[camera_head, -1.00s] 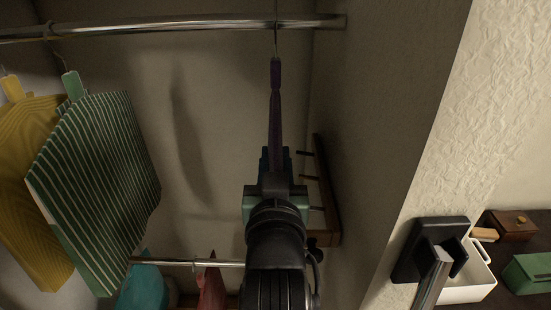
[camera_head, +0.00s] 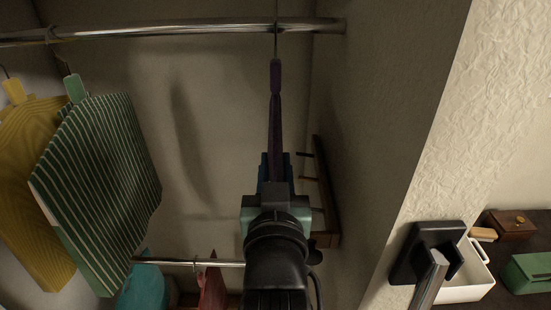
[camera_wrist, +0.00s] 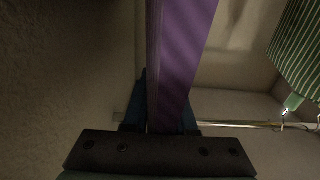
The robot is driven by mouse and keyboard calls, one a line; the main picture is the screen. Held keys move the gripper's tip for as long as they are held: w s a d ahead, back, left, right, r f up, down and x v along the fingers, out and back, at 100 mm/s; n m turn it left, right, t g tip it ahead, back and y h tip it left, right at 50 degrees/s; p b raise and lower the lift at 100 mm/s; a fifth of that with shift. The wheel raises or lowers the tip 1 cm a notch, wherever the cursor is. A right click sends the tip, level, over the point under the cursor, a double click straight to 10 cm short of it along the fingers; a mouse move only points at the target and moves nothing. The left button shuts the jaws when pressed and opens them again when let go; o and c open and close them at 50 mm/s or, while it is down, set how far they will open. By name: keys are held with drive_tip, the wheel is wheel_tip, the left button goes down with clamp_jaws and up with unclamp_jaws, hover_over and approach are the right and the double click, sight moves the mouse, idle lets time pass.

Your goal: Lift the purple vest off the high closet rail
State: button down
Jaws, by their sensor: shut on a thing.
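The purple vest (camera_head: 275,105) is seen edge-on in the head view, as a narrow dark strip below the high rail (camera_head: 180,28). A thin hanger wire rises from its top across the rail; I cannot tell whether the hook still bears on the rail. My gripper (camera_head: 277,165) is at the lower part of the visible strip, shut on the vest. In the wrist view the vest (camera_wrist: 182,55) runs up as a purple band from between the blue fingers (camera_wrist: 160,115). My gripper and arm hide the vest's lower part in the head view.
A green striped garment (camera_head: 100,190) and a yellow one (camera_head: 35,180) hang to the left. A lower rail (camera_head: 170,262) carries teal (camera_head: 145,285) and red (camera_head: 212,285) garments. A wooden peg rack (camera_head: 325,195) and side wall (camera_head: 375,130) are close on the right.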

drive_tip(key=shift+s+r, duration=0.1)
drive_tip(key=shift+s, duration=2.6)
